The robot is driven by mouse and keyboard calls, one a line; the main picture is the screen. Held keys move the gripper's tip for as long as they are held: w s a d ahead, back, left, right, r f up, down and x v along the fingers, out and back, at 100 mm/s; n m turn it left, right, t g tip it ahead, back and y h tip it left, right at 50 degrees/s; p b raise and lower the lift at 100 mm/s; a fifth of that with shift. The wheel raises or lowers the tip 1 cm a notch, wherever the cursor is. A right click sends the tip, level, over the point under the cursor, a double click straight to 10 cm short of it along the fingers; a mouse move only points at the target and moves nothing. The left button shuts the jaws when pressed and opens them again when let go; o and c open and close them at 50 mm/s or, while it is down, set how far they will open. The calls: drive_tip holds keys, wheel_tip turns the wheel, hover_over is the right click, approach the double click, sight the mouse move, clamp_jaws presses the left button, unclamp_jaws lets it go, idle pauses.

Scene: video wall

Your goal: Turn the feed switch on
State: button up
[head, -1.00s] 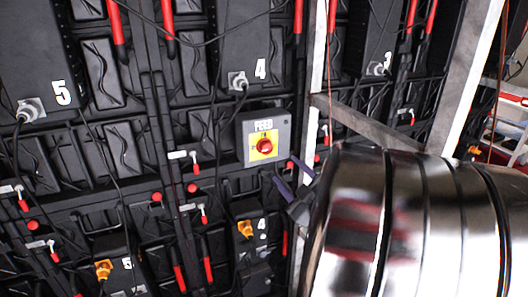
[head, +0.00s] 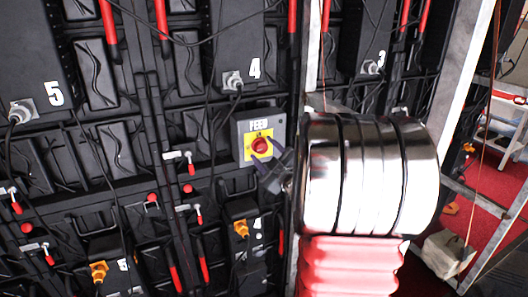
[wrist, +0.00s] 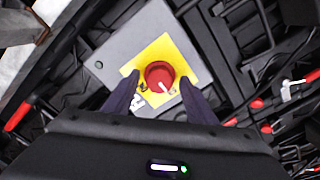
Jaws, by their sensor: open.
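The feed switch (head: 260,145) is a round red knob on a yellow square plate, set on a grey box (head: 243,127) labelled FEED on the black wall. My gripper (head: 262,165) is open, with its dark fingers pointing at the knob from the lower right. In the wrist view the red knob (wrist: 159,76) shows a white mark at its lower right. It appears between the tips of my open gripper (wrist: 158,88), one finger on each side. I cannot tell whether the fingers touch it.
Black wall panels numbered 5, 4 and 3 carry cables, red handles (head: 161,15) and orange connectors (head: 241,229). A metal frame post (head: 450,65) stands at the right. A pale block (head: 447,254) sits on the red floor beyond it.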

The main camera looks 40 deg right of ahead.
drive_tip(key=shift+w, duration=0.25)
drive_tip(key=shift+c, duration=0.5)
drive_tip(key=c, duration=0.9)
